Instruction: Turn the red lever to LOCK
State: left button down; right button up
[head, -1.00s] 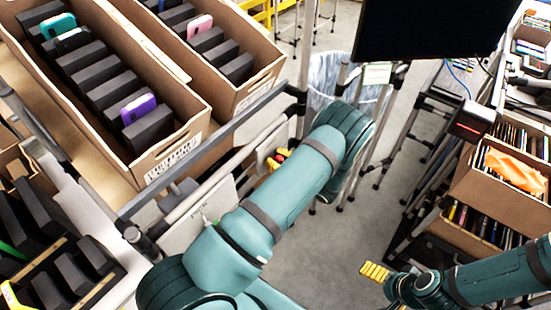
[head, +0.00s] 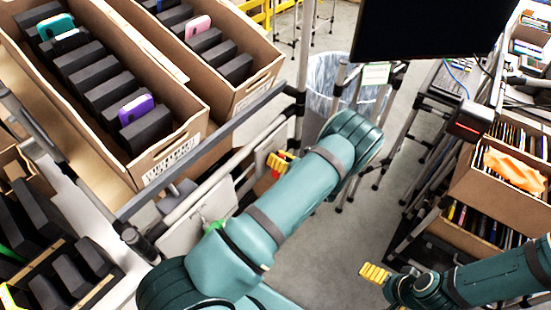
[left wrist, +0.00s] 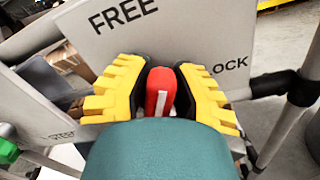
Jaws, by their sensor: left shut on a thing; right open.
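My left gripper (head: 282,163) is at the light grey panel below the carton rack in the head view. In the left wrist view its yellow fingers (left wrist: 161,92) are shut on the red lever (left wrist: 160,86), one on each side. The lever shows only between the fingers; its pivot is hidden. The panel (left wrist: 180,32) reads FREE at upper left and LOCK at right. The lever stands between the two words as seen here. My right gripper (head: 375,273) is open and empty over the floor at lower right.
Cartons with dark dividers and phones (head: 137,108) stand tilted on the rack at upper left. A second plate with a green part (left wrist: 8,150) lies left of the panel. A lined bin (head: 322,85) is behind. Cartons (head: 500,190) stand at right. Grey floor (head: 330,240) is clear between.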

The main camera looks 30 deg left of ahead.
pick_arm(q)
jog(key=m, duration=0.4)
jog(key=f+m, duration=0.1)
jog(key=m, duration=0.3)
jog(key=w+f+m, duration=0.1)
jog(key=m, duration=0.3)
jog(key=shift+f, duration=0.1)
dwell(0.4)
jog(key=c, duration=0.8)
grip_release()
jog(key=shift+d, duration=0.1)
jog(key=d, duration=0.8)
jog(key=s+d, duration=0.1)
jog(key=d, duration=0.2)
jog(key=shift+d, duration=0.4)
